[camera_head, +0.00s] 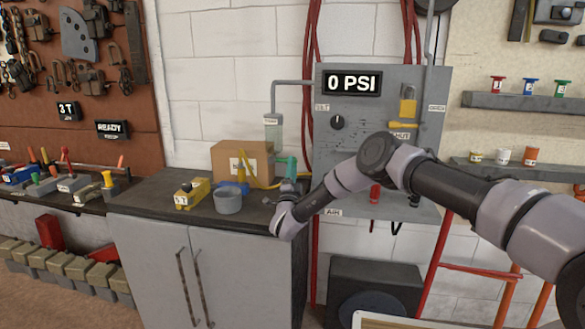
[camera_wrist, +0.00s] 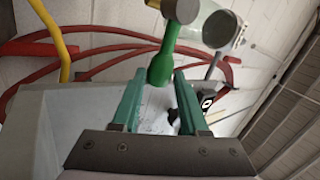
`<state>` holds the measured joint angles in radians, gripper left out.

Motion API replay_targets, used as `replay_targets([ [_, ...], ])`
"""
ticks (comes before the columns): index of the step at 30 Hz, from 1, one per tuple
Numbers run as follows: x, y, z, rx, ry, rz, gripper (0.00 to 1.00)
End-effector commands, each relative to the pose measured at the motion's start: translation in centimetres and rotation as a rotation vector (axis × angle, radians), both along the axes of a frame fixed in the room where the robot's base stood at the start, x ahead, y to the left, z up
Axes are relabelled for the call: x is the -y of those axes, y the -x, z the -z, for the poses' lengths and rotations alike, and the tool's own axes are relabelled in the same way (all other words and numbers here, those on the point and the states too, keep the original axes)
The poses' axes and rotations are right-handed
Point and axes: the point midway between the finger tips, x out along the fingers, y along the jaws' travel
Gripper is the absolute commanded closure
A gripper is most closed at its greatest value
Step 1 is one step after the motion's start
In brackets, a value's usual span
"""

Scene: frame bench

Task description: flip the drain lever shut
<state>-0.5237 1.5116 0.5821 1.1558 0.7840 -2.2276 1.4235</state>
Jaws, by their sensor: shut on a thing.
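The drain lever (camera_wrist: 166,50) is a bright green handle with a rounded end, hanging from a grey fitting (camera_wrist: 182,9) beside a clear bowl (camera_wrist: 212,24). In the wrist view its rounded end is between the teal fingertips of my gripper (camera_wrist: 160,76), which is shut on it. In the head view the clear bowl (camera_head: 273,132) hangs from a grey pipe left of the panel. Green shows below it, above my wrist, but I cannot separate lever from fingers there.
A cardboard box (camera_head: 243,160), a grey cup (camera_head: 228,200) and a yellow block (camera_head: 192,193) stand on the dark bench top (camera_head: 150,190). The grey panel (camera_head: 375,85) reads 0 PSI. Red hoses and a yellow hose (camera_wrist: 58,40) run near my gripper.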

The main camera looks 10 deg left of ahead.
Motion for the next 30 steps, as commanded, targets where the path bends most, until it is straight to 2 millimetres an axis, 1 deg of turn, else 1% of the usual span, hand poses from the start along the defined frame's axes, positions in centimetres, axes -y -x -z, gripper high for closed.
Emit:
replay_targets([
  [1, -0.4, 0.4, 0.4, -0.007, 0.003, -0.009, 1.0],
  [6, -0.4, 0.4, 0.4, -0.008, 0.003, -0.009, 1.0],
  [7, -0.4, 0.4, 0.4, -0.008, 0.003, -0.009, 0.53],
  [8, -0.4, 0.4, 0.4, -0.008, 0.003, -0.009, 0.41],
  [9, -0.3, 0.4, 0.4, -0.008, 0.003, -0.008, 0.27],
  [18, -0.1, 0.2, 0.2, -0.004, 0.002, -0.003, 0.27],
  [21, 0.0, 0.5, 0.5, -0.005, 0.002, -0.002, 0.27],
  [23, 0.0, 1.1, 0.9, -0.006, 0.003, -0.002, 0.27],
  [26, 0.3, 2.5, 1.9, -0.01, 0.003, -0.002, 0.27],
  [30, 0.6, 5.0, 3.5, -0.01, 0.003, -0.002, 0.27],
])
